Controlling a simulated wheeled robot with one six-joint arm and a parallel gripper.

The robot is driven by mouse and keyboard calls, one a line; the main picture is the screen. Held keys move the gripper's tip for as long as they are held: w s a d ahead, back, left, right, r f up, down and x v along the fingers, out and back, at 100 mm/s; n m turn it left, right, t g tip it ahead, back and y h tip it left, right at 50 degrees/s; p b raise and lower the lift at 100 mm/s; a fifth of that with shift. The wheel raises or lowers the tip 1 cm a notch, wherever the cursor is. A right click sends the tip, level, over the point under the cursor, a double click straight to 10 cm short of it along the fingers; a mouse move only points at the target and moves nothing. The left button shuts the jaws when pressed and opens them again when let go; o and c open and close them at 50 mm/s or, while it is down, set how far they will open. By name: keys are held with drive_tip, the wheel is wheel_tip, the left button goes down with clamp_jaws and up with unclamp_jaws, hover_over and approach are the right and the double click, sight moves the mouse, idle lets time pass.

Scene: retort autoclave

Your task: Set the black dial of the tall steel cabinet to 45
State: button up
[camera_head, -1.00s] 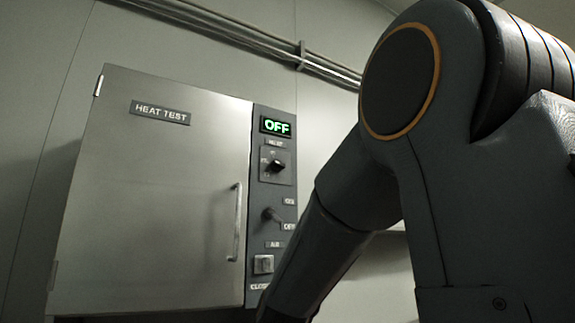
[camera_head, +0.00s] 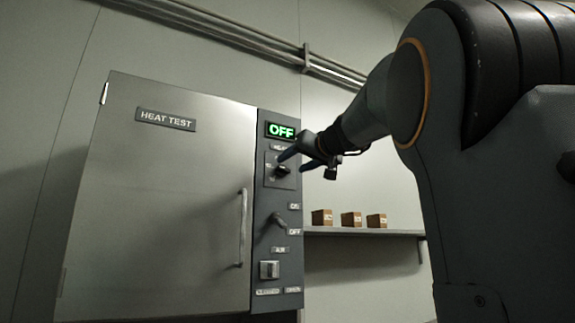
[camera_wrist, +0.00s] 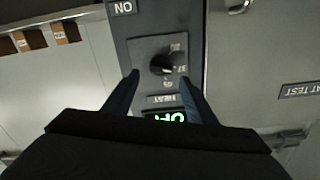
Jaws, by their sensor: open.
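The steel cabinet (camera_head: 160,210) marked HEAT TEST stands at the left in the head view, door shut, with a dark control panel along its right edge. The black dial (camera_head: 282,170) sits on a square plate below a green display (camera_head: 281,131) reading OFF. In the wrist view the dial (camera_wrist: 163,64) is upside down, with small scale marks partly legible around it; its exact setting cannot be read. My gripper (camera_head: 297,162) is open at the panel, its fingers close to the dial. In the wrist view my gripper's fingertips (camera_wrist: 162,73) lie on either side of the dial; contact cannot be told.
Below the dial are a lever switch (camera_head: 278,220) between ON and OFF labels and a square switch (camera_head: 269,270). The door handle (camera_head: 243,228) stands out left of the panel. A shelf (camera_head: 350,232) with three brown boxes (camera_head: 351,219) is at the right.

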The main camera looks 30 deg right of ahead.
sight(287, 169)
drive_tip(key=shift+w+a+p, duration=0.1)
drive_tip(key=shift+w+p, duration=0.9)
drive_tip(key=shift+w, duration=1.55)
drive_tip(key=c, duration=1.1)
drive_tip(key=shift+f+m, duration=0.1)
drive_tip(key=shift+m, duration=0.3)
drive_tip(key=m+b, duration=0.1)
drive_tip(key=m, duration=0.3)
drive_tip(key=shift+m+b, duration=0.3)
drive_tip(key=shift+m, duration=0.1)
drive_tip(key=m, duration=0.6)
drive_tip(key=shift+d+f, duration=0.1)
drive_tip(key=shift+d, duration=0.1)
drive_tip(key=shift+m, duration=0.3)
